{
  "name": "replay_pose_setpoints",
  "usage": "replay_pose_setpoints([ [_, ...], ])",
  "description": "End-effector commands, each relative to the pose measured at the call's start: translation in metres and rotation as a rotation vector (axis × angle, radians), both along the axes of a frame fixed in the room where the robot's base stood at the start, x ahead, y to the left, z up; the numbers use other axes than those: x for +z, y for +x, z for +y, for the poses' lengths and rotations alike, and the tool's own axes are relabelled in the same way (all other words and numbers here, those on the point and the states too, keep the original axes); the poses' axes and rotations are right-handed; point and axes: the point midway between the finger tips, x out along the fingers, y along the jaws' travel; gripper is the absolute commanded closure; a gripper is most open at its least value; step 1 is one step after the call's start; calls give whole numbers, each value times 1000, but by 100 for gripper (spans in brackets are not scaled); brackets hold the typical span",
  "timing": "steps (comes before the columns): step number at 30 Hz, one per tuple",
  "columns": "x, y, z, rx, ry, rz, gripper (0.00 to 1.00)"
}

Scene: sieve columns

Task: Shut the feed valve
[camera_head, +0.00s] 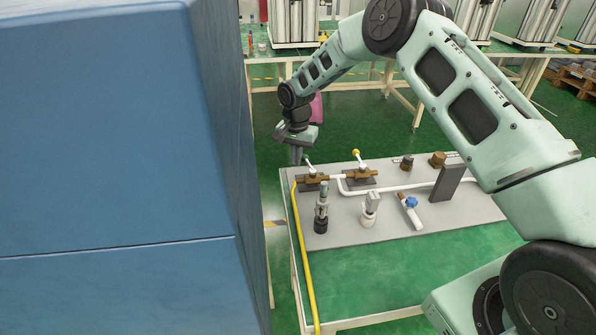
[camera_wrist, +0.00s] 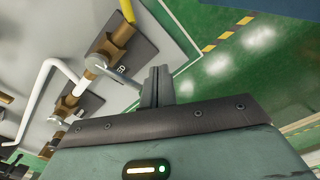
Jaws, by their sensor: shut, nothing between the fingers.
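Two brass valves sit on a grey panel (camera_head: 400,222). The left brass valve (camera_head: 311,180) joins a yellow hose and has a pale lever sticking up; it also shows in the wrist view (camera_wrist: 106,47). The right brass valve (camera_head: 361,176) has a lever with a yellow tip. I cannot read which one is the feed valve. My gripper (camera_head: 297,160) is shut and empty, pointing down just behind the left valve's lever. In the wrist view its fingers (camera_wrist: 156,80) are together beside that lever's end; whether they touch it is unclear.
A white pipe (camera_head: 400,188) runs right from the valves. Several fittings, including a blue-knobbed one (camera_head: 411,203), and a dark upright plate (camera_head: 447,186) stand on the panel. A large blue block (camera_head: 110,130) fills the left.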

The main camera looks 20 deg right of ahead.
Motion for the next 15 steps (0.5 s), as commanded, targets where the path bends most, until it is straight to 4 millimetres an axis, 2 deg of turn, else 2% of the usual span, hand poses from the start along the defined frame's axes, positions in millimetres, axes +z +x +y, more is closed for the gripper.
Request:
replay_pose_setpoints([
  [8, 0, 3, -13, -1, -1, 1, 100],
  [15, 0, 2, -6, 1, 0, 0, 100],
])
